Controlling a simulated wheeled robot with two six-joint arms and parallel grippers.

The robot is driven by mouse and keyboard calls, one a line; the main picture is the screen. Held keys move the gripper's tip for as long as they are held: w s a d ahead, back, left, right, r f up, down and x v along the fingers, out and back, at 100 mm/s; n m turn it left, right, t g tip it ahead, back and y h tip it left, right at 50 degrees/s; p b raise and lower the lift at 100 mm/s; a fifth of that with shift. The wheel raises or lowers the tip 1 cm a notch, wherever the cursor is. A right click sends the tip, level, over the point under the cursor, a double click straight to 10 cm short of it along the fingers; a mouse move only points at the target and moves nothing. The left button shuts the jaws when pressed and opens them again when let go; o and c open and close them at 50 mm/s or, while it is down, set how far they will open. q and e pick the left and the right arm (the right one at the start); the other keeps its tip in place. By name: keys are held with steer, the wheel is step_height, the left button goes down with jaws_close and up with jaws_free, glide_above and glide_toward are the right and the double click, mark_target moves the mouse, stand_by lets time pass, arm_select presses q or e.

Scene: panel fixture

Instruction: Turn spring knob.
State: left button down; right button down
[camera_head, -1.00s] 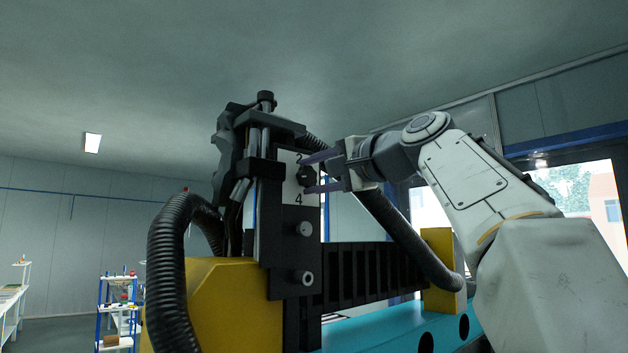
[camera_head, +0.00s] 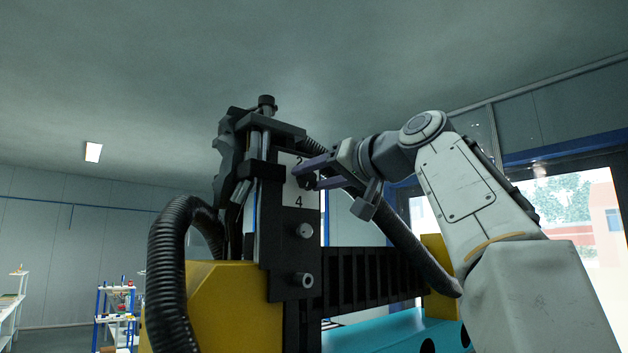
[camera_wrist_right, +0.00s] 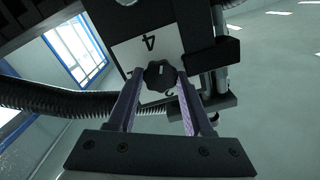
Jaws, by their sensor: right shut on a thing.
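The spring knob (camera_wrist_right: 160,75) is a dark, lobed knob on a white plate (camera_wrist_right: 137,51) marked with numbers. In the right wrist view it sits between the fingertips of my right gripper (camera_wrist_right: 157,78), which is shut on it. In the head view my right gripper (camera_head: 312,174) reaches the plate (camera_head: 300,199) from the right, and its fingers hide much of the knob. The digits 2 and 4 show above and below it. My left gripper is not in view.
The black fixture column (camera_head: 290,252) carries two round bosses below the plate. A ribbed hose (camera_head: 168,265) and a yellow block (camera_head: 232,305) stand at its left. Another hose (camera_head: 408,240) runs beneath my right arm.

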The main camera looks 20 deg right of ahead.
steer(key=n, duration=0.4)
steer(key=shift+f+n, duration=0.2)
steer(key=shift+n, duration=0.2)
stand_by(0.4)
steer(key=shift+c, duration=1.5)
jaws_free()
steer(key=shift+r, duration=0.1)
steer(key=shift+s, duration=0.1)
